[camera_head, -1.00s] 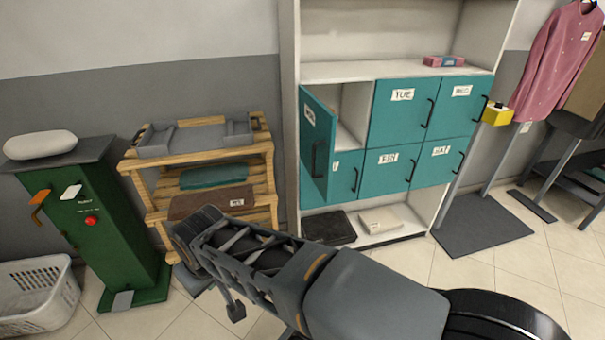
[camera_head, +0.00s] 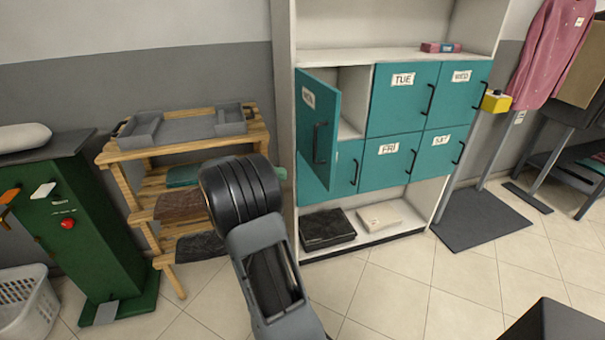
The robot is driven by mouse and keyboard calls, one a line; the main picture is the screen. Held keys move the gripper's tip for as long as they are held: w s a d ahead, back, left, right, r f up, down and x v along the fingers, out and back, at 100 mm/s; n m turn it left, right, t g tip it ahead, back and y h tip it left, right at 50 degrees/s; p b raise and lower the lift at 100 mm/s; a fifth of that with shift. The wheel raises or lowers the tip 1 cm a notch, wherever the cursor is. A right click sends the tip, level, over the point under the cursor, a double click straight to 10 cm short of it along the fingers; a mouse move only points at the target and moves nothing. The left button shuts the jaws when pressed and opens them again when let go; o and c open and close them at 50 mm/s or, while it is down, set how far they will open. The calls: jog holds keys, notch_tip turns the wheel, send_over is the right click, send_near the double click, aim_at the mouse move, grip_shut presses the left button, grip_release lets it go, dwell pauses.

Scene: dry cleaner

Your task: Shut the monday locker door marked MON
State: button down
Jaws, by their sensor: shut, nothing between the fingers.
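The MON locker door (camera_head: 322,110) is teal and stands open at the upper left of the locker block. It is hinged at its left edge and its free right edge swings out toward me. Its outer face shows a white label (camera_head: 308,97) and a dark vertical handle (camera_head: 320,142). The open compartment (camera_head: 352,100) shows white inside behind it and looks empty in the part I see. My arm reaches up from below, with its black wrist left of the door and apart from it in the picture.
The TUE door (camera_head: 403,98), WED door (camera_head: 459,94) and lower-row doors look shut. A wooden rack (camera_head: 118,157) with folded cloths and a grey tray stands left, beside a green machine (camera_head: 90,225). A yellow box (camera_head: 496,101) is right of the lockers. Floor (camera_head: 400,280) before them is clear.

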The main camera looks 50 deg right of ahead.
aim_at(330, 164)
jog(key=p+x, duration=0.1)
jog(key=x, duration=1.2)
jog(key=shift+s+d, duration=0.1)
jog(key=shift+d, duration=0.1)
